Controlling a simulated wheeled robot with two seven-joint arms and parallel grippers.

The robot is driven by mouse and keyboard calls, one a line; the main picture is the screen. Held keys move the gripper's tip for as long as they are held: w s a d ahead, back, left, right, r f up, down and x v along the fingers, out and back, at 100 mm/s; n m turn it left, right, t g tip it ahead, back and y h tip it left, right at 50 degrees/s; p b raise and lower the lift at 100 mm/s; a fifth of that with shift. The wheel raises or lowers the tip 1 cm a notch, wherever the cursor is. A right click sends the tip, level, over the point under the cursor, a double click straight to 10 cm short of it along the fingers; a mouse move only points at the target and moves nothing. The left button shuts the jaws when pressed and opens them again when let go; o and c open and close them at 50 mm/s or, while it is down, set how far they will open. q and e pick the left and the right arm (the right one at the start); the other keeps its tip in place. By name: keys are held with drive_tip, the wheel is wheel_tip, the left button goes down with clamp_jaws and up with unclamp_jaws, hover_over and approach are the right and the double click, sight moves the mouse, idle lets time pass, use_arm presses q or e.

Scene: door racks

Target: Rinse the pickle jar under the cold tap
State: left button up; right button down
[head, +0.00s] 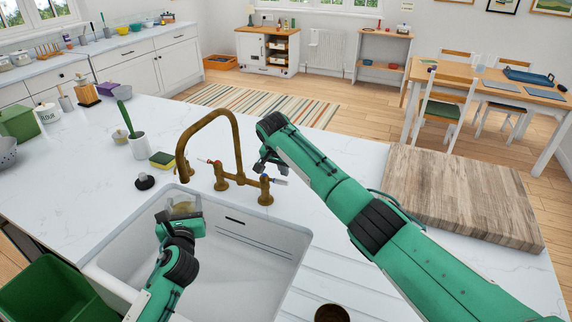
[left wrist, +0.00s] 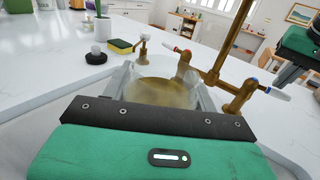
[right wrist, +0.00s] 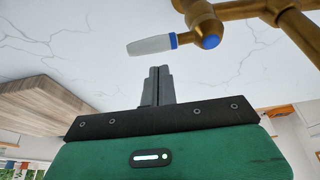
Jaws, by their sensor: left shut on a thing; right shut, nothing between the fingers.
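The pickle jar (head: 184,207) is clear glass with a cloudy yellow-brown film or content. It is under the spout end, over the sink's left end; it also shows in the left wrist view (left wrist: 160,93). My left gripper (head: 181,214) is shut on it. The brass tap (head: 238,150) has a white lever with a red mark on the left and the cold lever (head: 280,181), with a blue band, on the right. My right gripper (head: 268,166) is shut and empty just behind the cold lever. In the right wrist view the closed fingertips (right wrist: 157,72) are apart from the cold lever (right wrist: 150,45). I see no clear water stream.
The white sink (head: 250,265) is otherwise empty. A sponge (head: 162,160), a black stopper-like piece (head: 145,182) and a brush in a white pot (head: 137,145) stand left of the tap. A wooden board (head: 465,195) lies right of my right arm.

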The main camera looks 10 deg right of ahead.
drive_tip(key=shift+s+a+f, duration=0.1)
drive_tip(key=shift+s+a, duration=0.2)
drive_tip(key=shift+s, duration=0.15)
drive_tip(key=shift+s+a+m, duration=0.3)
drive_tip(key=shift+s+m, duration=0.2)
drive_tip(key=shift+m, duration=0.2)
drive_tip(key=shift+s+a, duration=0.1)
drive_tip(key=shift+s, duration=0.1)
